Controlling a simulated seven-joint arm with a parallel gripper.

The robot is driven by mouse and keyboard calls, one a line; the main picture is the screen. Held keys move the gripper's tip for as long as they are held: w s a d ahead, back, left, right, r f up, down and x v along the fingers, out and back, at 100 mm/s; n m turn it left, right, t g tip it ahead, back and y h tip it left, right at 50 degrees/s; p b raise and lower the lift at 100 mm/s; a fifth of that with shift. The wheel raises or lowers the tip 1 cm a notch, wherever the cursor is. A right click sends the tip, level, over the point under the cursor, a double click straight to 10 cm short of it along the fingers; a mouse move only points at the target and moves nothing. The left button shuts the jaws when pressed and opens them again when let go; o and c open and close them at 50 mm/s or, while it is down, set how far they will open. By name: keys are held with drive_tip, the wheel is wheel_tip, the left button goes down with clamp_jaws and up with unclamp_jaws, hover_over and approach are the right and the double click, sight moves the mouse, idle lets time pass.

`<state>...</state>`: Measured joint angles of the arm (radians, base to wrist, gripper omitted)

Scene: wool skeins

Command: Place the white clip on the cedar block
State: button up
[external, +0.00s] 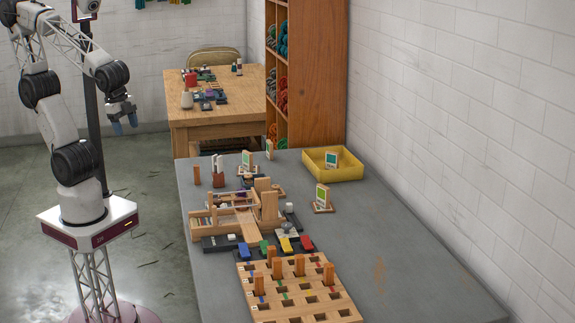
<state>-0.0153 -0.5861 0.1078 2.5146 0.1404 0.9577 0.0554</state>
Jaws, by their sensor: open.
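I cannot identify the white clip for certain; a small white piece (290,208) sits right of the wooden frame. The cedar block is also not certain; a small upright reddish-brown block (196,175) stands alone near the table's far left edge.
A wooden frame (225,215) stands mid-table. Blue (244,250), green (264,247), yellow (287,245) and red (306,243) pieces lie before it. A holed wooden board (285,300) holds upright orange-brown pegs. A yellow tray (348,168) is at the back. The table's right side is clear.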

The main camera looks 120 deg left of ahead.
drive_tip(key=shift+s+d+r+n+t+h, duration=0.2)
drive_tip(key=shift+s+d+r+n+h, duration=0.15)
drive_tip(key=shift+d+r, duration=0.3)
drive_tip(key=shift+s+d+r+n+t+h, duration=0.2)
drive_tip(key=shift+d+r+h, duration=0.25)
drive_tip(key=shift+d, duration=0.35)
idle(0.3)
